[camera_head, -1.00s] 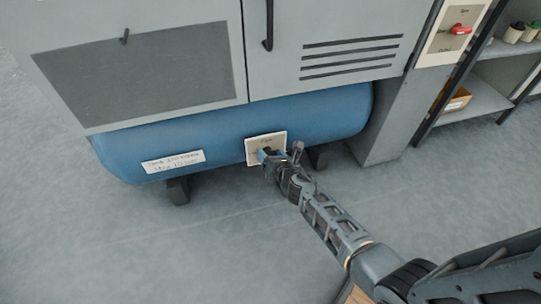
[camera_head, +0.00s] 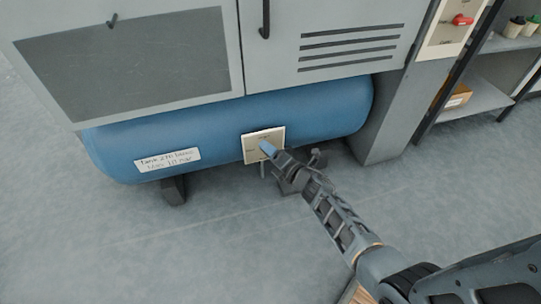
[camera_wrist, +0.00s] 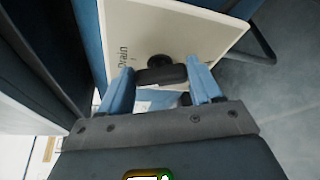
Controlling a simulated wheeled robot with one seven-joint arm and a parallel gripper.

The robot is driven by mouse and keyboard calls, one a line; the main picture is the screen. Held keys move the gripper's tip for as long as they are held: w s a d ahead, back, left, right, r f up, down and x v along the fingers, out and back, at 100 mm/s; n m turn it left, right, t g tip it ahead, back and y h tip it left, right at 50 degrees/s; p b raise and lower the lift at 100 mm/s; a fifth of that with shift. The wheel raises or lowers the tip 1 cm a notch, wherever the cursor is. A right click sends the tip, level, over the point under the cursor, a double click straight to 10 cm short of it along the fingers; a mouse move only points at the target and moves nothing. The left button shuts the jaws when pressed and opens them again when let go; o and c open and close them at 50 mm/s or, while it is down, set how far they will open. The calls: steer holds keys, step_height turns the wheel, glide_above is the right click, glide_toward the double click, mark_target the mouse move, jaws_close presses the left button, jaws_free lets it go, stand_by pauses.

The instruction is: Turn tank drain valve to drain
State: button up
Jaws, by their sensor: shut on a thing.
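The drain valve plate (camera_head: 257,149) is a cream square on the front of the blue tank (camera_head: 215,130). In the wrist view the plate (camera_wrist: 190,30) carries the word "Drain" at its left. The black valve handle (camera_wrist: 160,74) lies crosswise in the picture below a round black hub. My gripper (camera_wrist: 163,78) has blue fingertips, one at each end of the handle, and is shut on it. In the head view my gripper (camera_head: 268,149) is at the plate and hides the handle.
A grey cabinet (camera_head: 215,75) stands above the tank. A dark tank foot (camera_head: 173,190) rests on the floor (camera_head: 120,250). At the right are a panel with a red handle (camera_head: 463,20) and a shelf (camera_head: 480,98).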

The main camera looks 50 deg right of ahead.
steer(key=m+t+b, duration=0.1)
steer(key=m, duration=0.1)
steer(key=m+b, duration=0.2)
steer(key=shift+f+t, duration=0.4)
steer(key=shift+b, duration=0.3)
steer(key=o, duration=1.1)
steer(key=shift+c, duration=0.2)
steer(key=p+v, duration=0.2)
steer(key=v, duration=0.5)
steer(key=shift+s, duration=0.4)
